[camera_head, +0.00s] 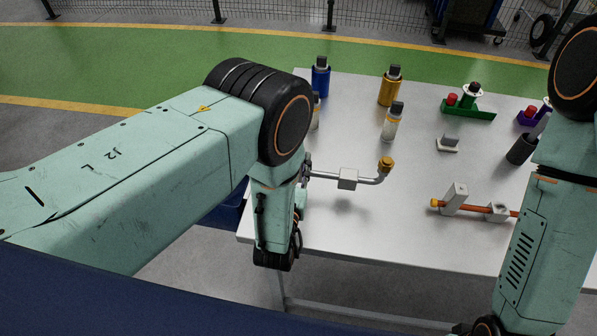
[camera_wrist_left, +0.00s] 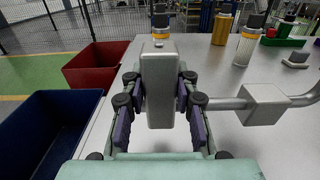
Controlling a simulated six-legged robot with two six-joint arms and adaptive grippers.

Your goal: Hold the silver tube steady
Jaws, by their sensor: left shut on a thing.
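The silver tube (camera_head: 325,175) is held above the white table at its left end. It has a grey block (camera_head: 347,178) at mid-length and bends up on the right to a brass-coloured cap (camera_head: 386,163). In the left wrist view my left gripper (camera_wrist_left: 160,100) is shut on an upright grey block (camera_wrist_left: 160,65) at the tube's end, one purple-padded finger on each side. The tube (camera_wrist_left: 225,103) runs right from there to the middle block (camera_wrist_left: 265,104). In the head view my arm mostly hides the left gripper. My right arm shows at right, but its gripper is out of view.
The white table (camera_head: 360,235) holds a blue bottle (camera_head: 320,80), a gold bottle (camera_head: 389,88), white bottles (camera_head: 391,123), a green holder (camera_head: 468,108) and a copper rod (camera_head: 475,208) in grey supports. Red (camera_wrist_left: 95,66) and blue (camera_wrist_left: 50,130) bins stand left of it.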

